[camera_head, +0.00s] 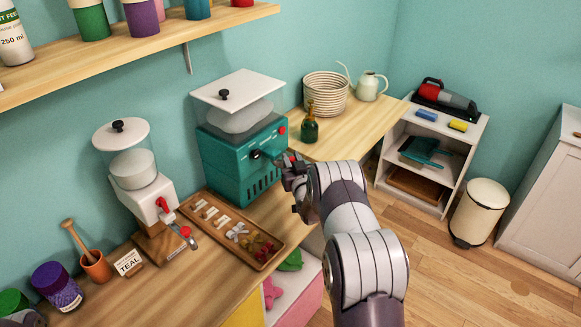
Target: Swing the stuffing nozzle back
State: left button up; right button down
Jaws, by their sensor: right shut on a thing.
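The teal stuffing machine (228,160) stands on the wooden counter, with white filling in its clear hopper under a white lid. A dark nozzle (257,155) sticks out of its front toward the right. My right gripper (287,166) is at the nozzle's outer end, in front of the machine, and is shut on it. The fingers and the arm hide part of the nozzle's end, so its exact angle is hard to tell.
A wooden tray (272,259) with small parts lies in front of the machine. A white dispenser (142,190) with a metal spout stands to the left. A green bottle (310,130), a woven basket (325,95) and a watering can (369,87) stand behind to the right.

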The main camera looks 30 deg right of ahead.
jog(key=shift+w+d+f+n+y+b, duration=0.2)
jog(key=shift+d+f+n+y+b, duration=0.25)
jog(key=shift+y, duration=0.45)
pick_arm(q)
notch_tip(320, 180, down, 4)
jog(key=shift+r+b, duration=0.1)
jog(key=shift+b, duration=0.65)
pick_arm(e)
jog(key=y, duration=0.1)
jog(key=n, duration=0.1)
jog(key=n+y, duration=0.1)
jog(key=shift+w+d+r+t+y, duration=0.2)
jog(key=shift+w+r+t+y, duration=0.1)
jog(key=shift+r, duration=0.1)
jog(key=c, duration=1.2)
grip_release()
